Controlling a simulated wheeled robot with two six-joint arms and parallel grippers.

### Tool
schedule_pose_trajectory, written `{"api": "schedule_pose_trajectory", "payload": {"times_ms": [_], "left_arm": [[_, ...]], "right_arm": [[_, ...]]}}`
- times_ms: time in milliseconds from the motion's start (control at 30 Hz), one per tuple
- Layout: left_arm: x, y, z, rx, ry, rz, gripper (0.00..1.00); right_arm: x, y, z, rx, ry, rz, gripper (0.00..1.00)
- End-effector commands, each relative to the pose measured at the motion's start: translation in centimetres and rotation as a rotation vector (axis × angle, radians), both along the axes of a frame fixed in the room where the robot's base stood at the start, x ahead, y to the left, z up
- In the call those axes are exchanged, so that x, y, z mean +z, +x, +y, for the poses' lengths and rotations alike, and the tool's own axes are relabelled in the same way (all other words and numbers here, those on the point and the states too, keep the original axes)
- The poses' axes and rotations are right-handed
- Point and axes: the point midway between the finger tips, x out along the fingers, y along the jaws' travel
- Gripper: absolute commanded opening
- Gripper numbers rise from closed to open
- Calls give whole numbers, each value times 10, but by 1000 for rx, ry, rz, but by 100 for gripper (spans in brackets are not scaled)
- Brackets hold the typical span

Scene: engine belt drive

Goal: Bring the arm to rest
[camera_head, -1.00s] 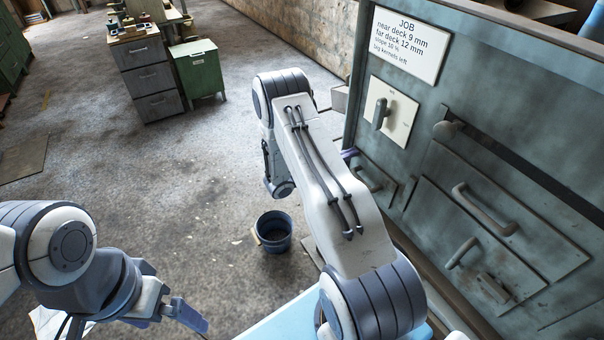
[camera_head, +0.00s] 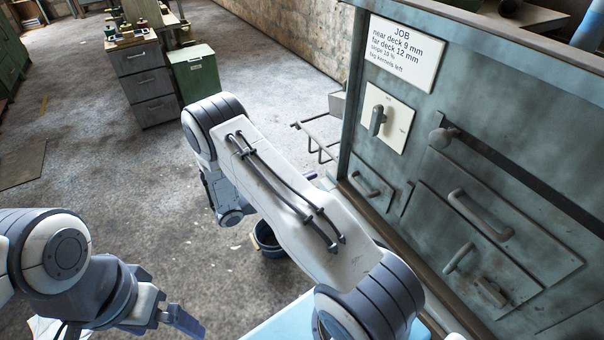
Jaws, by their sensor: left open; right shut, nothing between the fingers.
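My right arm (camera_head: 290,205) reaches from the bottom centre up and left over the floor, then bends down. Most of my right gripper is hidden behind this arm. Only a small purple-blue part of the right gripper (camera_head: 309,175) shows at the arm's right edge, apart from the cabinet face. My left gripper (camera_head: 186,322) is low at the left, over the floor, open and with nothing seen in it. Its fingers show partly at this angle.
A grey-green cabinet (camera_head: 480,130) with a knob panel (camera_head: 387,117), drawers and handles stands at the right. A wire frame (camera_head: 318,140) sticks out at its left side. A dark blue bucket (camera_head: 268,240) is partly behind my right arm. Floor at left is open.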

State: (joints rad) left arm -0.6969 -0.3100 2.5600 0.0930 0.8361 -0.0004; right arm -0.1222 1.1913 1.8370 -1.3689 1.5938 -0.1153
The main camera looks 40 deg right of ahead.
Motion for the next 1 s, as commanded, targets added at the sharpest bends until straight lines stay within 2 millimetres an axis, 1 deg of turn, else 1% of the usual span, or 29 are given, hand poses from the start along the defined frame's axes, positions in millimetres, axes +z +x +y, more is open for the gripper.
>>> {"api": "schedule_pose_trajectory", "payload": {"times_ms": [267, 367, 467, 567, 700, 767, 1000], "left_arm": [[0, 0, 0, 0, 0, 0, 100], [0, 0, 0, 0, 0, 0, 100], [0, 0, 0, 0, 0, 0, 100], [0, 0, 0, 0, 0, 0, 100], [0, 0, 0, 0, 0, 0, 100], [0, 0, 0, 0, 0, 0, 100], [0, 0, 0, 0, 0, 0, 100]], "right_arm": [[1, 0, 5, -3, 2, -2, 0], [10, -3, 12, -20, 28, -28, 0], [29, -11, 30, -65, 99, -94, 0], [51, -29, 58, -134, 218, -189, 0], [76, -63, 105, -234, 423, -330, 0], [84, -79, 127, -275, 516, -388, 0], [108, -144, 213, -441, 923, -593, 0]]}}
